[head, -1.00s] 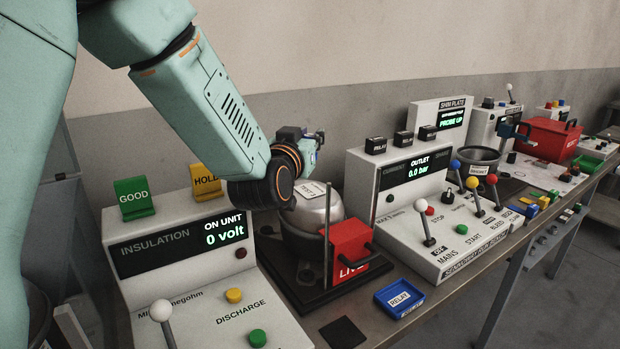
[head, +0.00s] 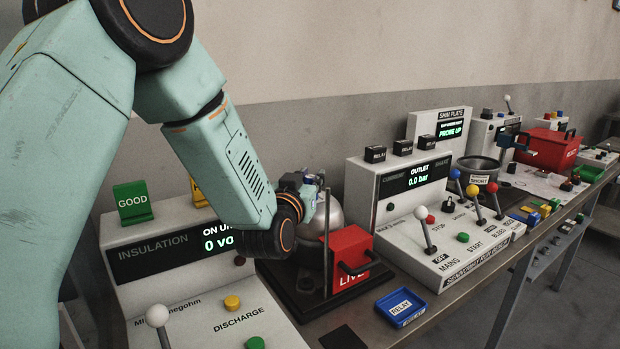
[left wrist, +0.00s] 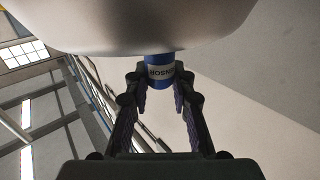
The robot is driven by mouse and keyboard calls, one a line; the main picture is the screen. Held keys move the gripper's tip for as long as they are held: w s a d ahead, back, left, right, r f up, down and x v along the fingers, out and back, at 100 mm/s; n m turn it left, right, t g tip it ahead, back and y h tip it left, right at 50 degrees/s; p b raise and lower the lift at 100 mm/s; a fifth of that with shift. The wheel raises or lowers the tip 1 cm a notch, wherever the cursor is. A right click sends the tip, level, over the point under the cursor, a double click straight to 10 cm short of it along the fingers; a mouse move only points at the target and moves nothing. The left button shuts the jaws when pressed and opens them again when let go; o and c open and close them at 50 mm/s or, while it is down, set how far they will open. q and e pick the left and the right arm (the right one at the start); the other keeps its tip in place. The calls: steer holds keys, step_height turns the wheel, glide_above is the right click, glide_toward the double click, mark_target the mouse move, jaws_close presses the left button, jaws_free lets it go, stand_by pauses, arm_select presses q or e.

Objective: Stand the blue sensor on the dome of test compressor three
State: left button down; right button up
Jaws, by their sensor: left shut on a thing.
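The blue sensor (left wrist: 160,72) shows its white label in the left wrist view, between the fingers of my left gripper (left wrist: 162,95), which is shut on it. One end of the sensor meets or passes behind a large pale rounded surface at the top of that view; I cannot tell whether they touch. In the head view my left gripper (head: 309,190) is at the upper left of the silver compressor dome (head: 330,213), and the forearm hides part of the dome. The label seen earlier on the dome is hidden. My right gripper is not in view.
A thin upright rod (head: 326,245) and a red LIVE box (head: 350,258) stand close in front of the dome. The insulation unit (head: 150,235) is at left, the outlet panel (head: 400,205) at right. A blue relay tray (head: 401,307) lies in front.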

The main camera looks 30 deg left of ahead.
arm_select(q)
steer(key=c, duration=1.5)
jaws_free()
steer(key=o, duration=0.4)
steer(key=shift+w+d+f, duration=0.1)
steer(key=shift+w+d, duration=0.05)
steer(key=shift+w, duration=0.05)
steer(key=shift+c, duration=0.2)
steer(key=shift+s, duration=0.15)
steer(key=shift+r, duration=0.35)
steer(key=s+d+p, duration=0.1)
steer(key=s+d, duration=0.1)
steer(key=s, duration=0.9)
steer(key=shift+s, duration=0.4)
steer(key=shift+f, duration=0.1)
